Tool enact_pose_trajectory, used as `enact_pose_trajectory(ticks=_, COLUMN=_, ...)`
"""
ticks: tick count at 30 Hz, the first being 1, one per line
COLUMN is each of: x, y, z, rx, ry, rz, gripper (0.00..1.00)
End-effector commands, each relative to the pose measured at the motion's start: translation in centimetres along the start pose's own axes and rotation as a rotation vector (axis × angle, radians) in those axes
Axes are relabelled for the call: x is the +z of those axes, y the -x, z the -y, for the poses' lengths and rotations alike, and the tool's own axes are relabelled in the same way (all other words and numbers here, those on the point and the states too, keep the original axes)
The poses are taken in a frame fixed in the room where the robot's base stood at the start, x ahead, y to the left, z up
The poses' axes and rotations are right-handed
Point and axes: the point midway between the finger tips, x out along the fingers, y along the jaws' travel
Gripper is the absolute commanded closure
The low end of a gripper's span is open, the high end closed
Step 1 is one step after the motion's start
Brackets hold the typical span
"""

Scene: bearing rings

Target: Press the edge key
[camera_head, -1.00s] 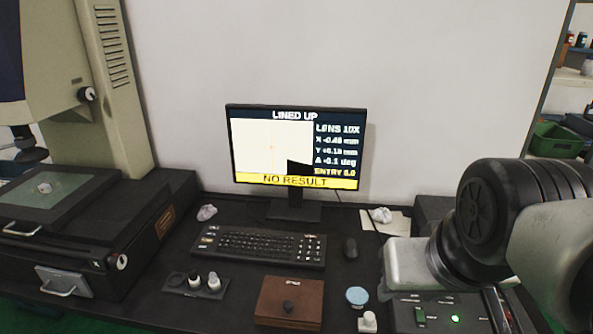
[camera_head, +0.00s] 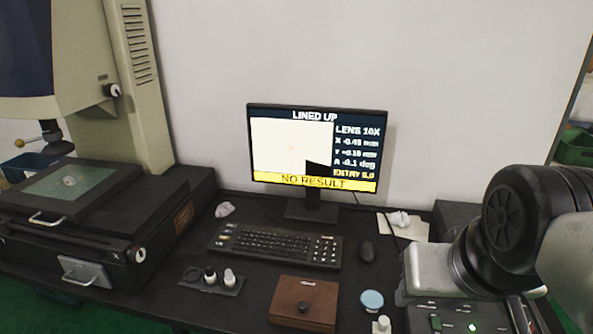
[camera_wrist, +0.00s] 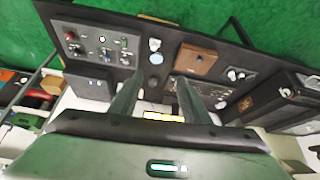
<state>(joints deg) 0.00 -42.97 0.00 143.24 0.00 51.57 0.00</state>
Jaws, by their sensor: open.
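The keyboard (camera_head: 275,246) lies on the dark bench in front of the monitor (camera_head: 317,150). It has dark keys and some paler ones at its ends; I cannot tell which one is the edge key. The monitor reads "LINED UP" and "NO RESULT" on a yellow band. In the wrist view the bench appears upside down, and my gripper (camera_wrist: 160,78) is open and empty, its two fingers apart above the bench. The right finger partly covers the keyboard (camera_wrist: 201,89). In the head view my gripper is out of sight; my arm fills the right side.
A measuring machine with a glass stage (camera_head: 72,182) stands at left. A control panel (camera_wrist: 100,45) with knobs and a green light is at the bench's other end.

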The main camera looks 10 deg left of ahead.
Motion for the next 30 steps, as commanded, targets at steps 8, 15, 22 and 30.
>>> enact_pose_trajectory(ticks=8, x=0.0, y=0.0, z=0.0, rx=0.0, ry=0.0, rz=0.0, gripper=0.74)
enact_pose_trajectory(ticks=15, x=0.0, y=0.0, z=0.0, rx=0.0, ry=0.0, rz=0.0, gripper=1.0)
enact_pose_trajectory(ticks=22, x=0.0, y=0.0, z=0.0, rx=0.0, ry=0.0, rz=0.0, gripper=1.0)
enact_pose_trajectory(ticks=30, x=0.0, y=0.0, z=0.0, rx=0.0, ry=0.0, rz=0.0, gripper=1.0)
